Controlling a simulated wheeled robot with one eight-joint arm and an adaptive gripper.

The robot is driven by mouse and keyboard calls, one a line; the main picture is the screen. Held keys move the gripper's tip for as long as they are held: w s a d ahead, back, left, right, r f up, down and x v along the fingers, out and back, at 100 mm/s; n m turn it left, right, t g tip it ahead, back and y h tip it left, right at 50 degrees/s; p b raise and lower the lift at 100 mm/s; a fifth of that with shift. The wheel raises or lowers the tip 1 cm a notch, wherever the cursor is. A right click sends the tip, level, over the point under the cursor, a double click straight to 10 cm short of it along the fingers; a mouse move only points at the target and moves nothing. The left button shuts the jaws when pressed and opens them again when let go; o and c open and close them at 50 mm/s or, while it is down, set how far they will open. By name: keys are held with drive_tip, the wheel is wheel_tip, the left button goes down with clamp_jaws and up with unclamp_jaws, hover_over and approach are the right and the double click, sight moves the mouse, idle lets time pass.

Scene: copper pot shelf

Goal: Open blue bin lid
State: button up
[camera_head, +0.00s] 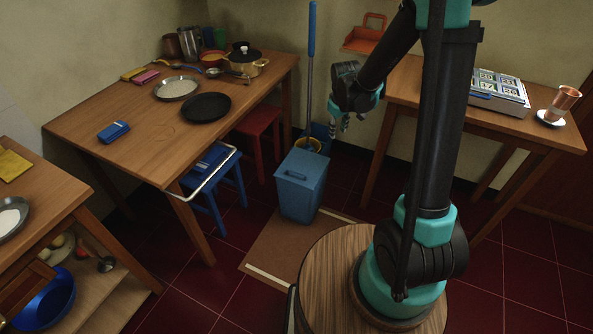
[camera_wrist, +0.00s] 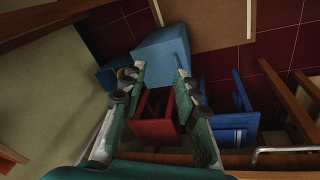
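The blue bin (camera_head: 299,200) stands upright on the floor at the centre of the head view. Its lid (camera_head: 303,165) is closed, with a small handle (camera_head: 296,175) on top. My gripper (camera_head: 338,124) is above the bin and a little to its right in the picture, apart from the lid. In the wrist view my gripper (camera_wrist: 157,72) has its fingers spread with nothing held. The blue bin (camera_wrist: 163,46) shows beyond the fingertips there; its handle cannot be made out.
A brown mat (camera_head: 285,246) lies in front of the bin. A blue stool (camera_head: 218,182) and a red stool (camera_head: 259,127) are left of it, by a wooden table (camera_head: 140,118). A blue-handled pole (camera_head: 311,55) stands behind. Another table (camera_head: 400,82) is at right.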

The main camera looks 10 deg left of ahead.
drive_tip(key=w+a+f+n, duration=0.3)
drive_tip(key=w+a+f, duration=0.5)
drive_tip(key=a+f, duration=0.15)
drive_tip(key=n, duration=0.3)
approach(297, 172)
drive_tip(key=shift+g+h, duration=0.4)
drive_tip(key=f, duration=0.2)
drive_tip(key=w+f, duration=0.1)
drive_tip(key=f, duration=0.2)
drive_tip(key=w+f, duration=0.1)
drive_tip(key=f, duration=0.1)
drive_tip(key=shift+w+f, duration=0.15)
drive_tip(key=shift+f, duration=0.05)
drive_tip(key=shift+c, duration=0.6)
clamp_jaws()
drive_tip(key=shift+a, duration=0.1)
